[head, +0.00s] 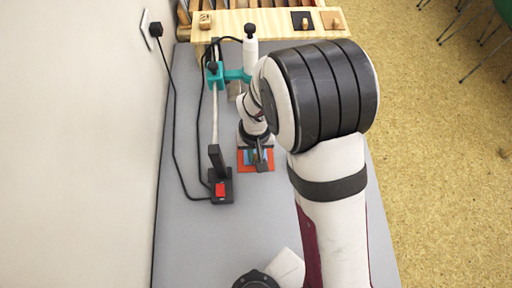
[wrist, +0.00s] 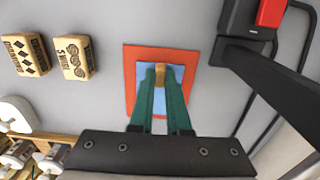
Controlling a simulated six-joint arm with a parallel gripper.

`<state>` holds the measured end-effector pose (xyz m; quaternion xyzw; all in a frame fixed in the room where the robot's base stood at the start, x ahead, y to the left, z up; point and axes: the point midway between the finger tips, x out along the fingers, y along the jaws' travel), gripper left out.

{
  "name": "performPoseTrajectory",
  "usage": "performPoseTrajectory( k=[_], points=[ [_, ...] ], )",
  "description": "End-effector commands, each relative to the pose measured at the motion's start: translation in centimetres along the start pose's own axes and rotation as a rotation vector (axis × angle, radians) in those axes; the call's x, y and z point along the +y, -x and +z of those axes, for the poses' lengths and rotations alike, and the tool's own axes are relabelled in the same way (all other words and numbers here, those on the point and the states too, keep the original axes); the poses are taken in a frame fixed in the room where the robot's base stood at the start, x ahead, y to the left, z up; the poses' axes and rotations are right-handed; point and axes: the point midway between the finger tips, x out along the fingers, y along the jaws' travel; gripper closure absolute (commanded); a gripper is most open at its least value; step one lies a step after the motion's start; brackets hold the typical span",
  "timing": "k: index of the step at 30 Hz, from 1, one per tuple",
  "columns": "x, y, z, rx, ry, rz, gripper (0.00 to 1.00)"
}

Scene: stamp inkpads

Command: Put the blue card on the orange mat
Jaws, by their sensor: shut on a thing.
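The orange mat (wrist: 148,51) lies flat on the grey table; it also shows in the head view (head: 262,170) below my wrist. The blue card (wrist: 178,72) appears over the mat in the wrist view, inside its outline, with orange showing around it. In the head view the card (head: 248,156) is partly hidden by my gripper. My gripper (wrist: 160,72) has its green fingers shut on a small wooden tab that appears to stand on the card. Whether the card touches the mat or hovers just above it, I cannot tell.
Two wooden stamps (wrist: 27,56) (wrist: 75,58) lie left of the mat in the wrist view. A black stand with a red switch (head: 220,189) is close beside the mat, its post and cable nearby. A wooden shelf (head: 270,22) stands at the back. The front table is fairly clear.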

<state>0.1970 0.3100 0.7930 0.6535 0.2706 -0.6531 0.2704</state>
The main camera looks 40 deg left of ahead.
Motion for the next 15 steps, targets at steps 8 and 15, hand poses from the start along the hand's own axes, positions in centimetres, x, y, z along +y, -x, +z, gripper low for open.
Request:
performPoseTrajectory(
  k=[8, 15],
  points=[
    [0.01, -0.03, 0.0, 0.0, 0.0, 0.0, 0.55],
    [0.01, 0.3, -0.04, 0.002, 0.0, 0.0, 0.55]
  ],
)
